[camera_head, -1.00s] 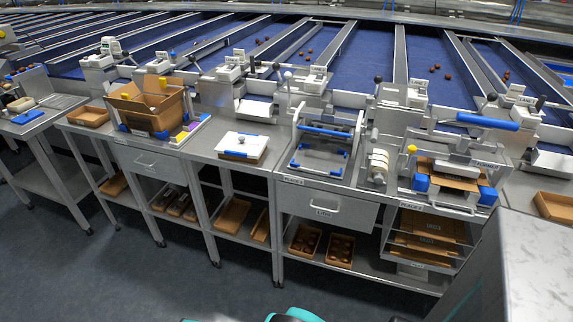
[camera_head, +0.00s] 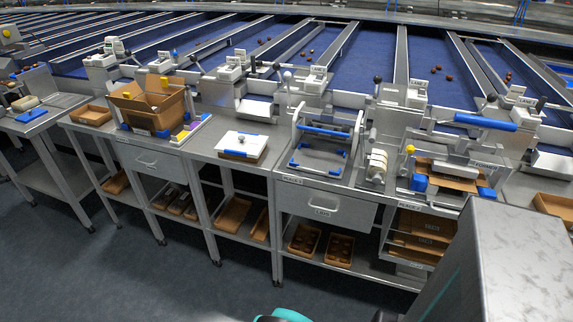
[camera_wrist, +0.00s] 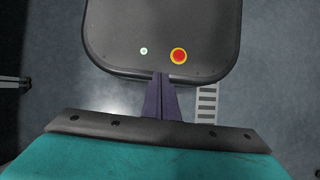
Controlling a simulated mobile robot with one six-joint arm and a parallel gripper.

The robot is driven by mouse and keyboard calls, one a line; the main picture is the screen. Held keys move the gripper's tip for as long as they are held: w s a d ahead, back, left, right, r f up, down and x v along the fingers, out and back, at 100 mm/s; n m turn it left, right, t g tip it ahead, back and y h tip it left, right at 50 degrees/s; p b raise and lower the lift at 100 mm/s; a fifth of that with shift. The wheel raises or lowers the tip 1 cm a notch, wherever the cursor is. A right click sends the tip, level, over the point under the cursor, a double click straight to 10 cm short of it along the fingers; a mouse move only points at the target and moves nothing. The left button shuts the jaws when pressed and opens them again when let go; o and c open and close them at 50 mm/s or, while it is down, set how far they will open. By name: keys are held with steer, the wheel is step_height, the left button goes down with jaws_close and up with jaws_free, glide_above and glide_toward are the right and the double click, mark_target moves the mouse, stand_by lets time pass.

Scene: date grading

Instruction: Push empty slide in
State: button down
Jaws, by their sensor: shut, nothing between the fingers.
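No part is plainly marked as the slide. The likeliest is the empty blue-cornered frame (camera_head: 318,163) at the middle station, below a press with a blue bar (camera_head: 323,131); no box or blank lies in it. The former station (camera_head: 462,160) at the right holds a brown cardboard piece between blue blocks, its front right partly hidden. My gripper (camera_wrist: 161,80) shows in the wrist view with its dark fingers together and empty. It points at a dark rounded panel with a red-and-yellow button, well apart from the benches. The head view does not show its fingers.
An open cardboard box (camera_head: 150,104) stands on the left bench. A white-and-blue pad (camera_head: 243,146) lies left of the middle station. A closed drawer (camera_head: 325,208) sits below it. Trays fill the lower shelves. The floor (camera_head: 120,270) in front is clear.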

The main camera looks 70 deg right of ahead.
steer(key=w+d+r+m+t+h+p, duration=0.1)
steer(key=w+d+r+m, duration=0.45)
steer(key=d+r, duration=0.3)
steer(key=w+d+r+m+t+h+p, duration=0.1)
steer(key=w+d+r+m, duration=0.4)
steer(key=d+r, duration=0.4)
steer(key=w+d+r+m+t+h+p, duration=0.15)
steer(key=w+d+r+m, duration=0.4)
steer(key=d, duration=0.55)
steer(key=s+d+r+m+p, duration=0.1)
steer(key=s+d+r+m, duration=0.3)
steer(key=d+r+m, duration=0.2)
steer(key=s+d+r+m+g+h+p, duration=0.1)
steer(key=s+d+r+m, duration=0.4)
steer(key=d+r, duration=0.5)
steer(key=s+d+r+m+g+h+p, duration=0.1)
steer(key=s+d+r+m, duration=0.4)
steer(key=r, duration=1)
steer(key=d+m, duration=0.1)
steer(key=d, duration=0.2)
steer(key=shift+s+r+m, duration=0.25)
steer(key=shift+r+m, duration=0.05)
steer(key=shift+m, duration=0.1)
steer(key=shift+f+h, duration=0.15)
steer(key=shift+h, duration=0.1)
